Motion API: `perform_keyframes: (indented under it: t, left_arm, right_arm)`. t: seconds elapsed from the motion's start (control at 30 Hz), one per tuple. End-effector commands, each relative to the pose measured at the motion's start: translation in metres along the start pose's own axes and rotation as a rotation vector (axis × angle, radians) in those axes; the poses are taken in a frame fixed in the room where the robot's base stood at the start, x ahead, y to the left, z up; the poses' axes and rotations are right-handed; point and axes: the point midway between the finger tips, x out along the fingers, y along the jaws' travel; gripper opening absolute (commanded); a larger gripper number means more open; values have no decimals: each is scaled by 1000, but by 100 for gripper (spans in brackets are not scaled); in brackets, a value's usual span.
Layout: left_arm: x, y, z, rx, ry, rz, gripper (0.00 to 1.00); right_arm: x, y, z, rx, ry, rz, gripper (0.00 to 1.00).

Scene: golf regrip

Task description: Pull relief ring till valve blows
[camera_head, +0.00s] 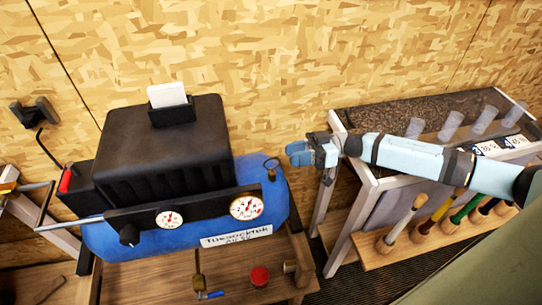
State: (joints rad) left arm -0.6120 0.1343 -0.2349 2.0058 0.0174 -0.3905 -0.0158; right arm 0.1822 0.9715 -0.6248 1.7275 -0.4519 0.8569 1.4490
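A blue air compressor (150,244) with a black ribbed cover (165,150) stands on a wooden bench. A small metal relief ring (271,164) sticks up at the right end of the tank. My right gripper (296,154) comes in from the right, with its blue fingertips just right of the ring and a small gap between them. The fingers overlap from this angle, so their opening is unclear. Two white dial gauges, the left one (169,219) and the right one (246,207), sit on the black front panel. My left gripper is out of view.
A red knob (259,276) and a blue-handled valve (209,294) sit at the front of the bench. A rack (345,246) with several colored clubs stands at the right, under my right arm. A plywood wall (290,60) closes off the back.

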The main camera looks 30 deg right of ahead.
Motion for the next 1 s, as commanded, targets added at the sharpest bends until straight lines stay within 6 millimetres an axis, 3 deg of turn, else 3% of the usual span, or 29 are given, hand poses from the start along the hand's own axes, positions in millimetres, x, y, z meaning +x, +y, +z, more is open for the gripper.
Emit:
perform_keyframes:
  t: [0.1, 0.3, 0.73, 0.77, 0.9, 1.0]
  left_arm:
    - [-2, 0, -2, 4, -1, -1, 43]
    - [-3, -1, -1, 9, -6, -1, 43]
    - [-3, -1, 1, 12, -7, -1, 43]
    - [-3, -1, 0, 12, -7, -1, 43]
    - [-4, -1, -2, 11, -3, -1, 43]
    - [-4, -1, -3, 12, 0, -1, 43]
  right_arm:
    - [26, 0, -2, -1, 4, -2, 32]
    - [54, 0, -1, -1, 2, 0, 32]
    - [65, 0, 0, -1, 0, 1, 32]
    - [65, 0, 0, -1, 1, 1, 30]
    - [65, 0, 0, -1, 1, 1, 0]
    - [65, 0, 0, 0, 1, 0, 0]
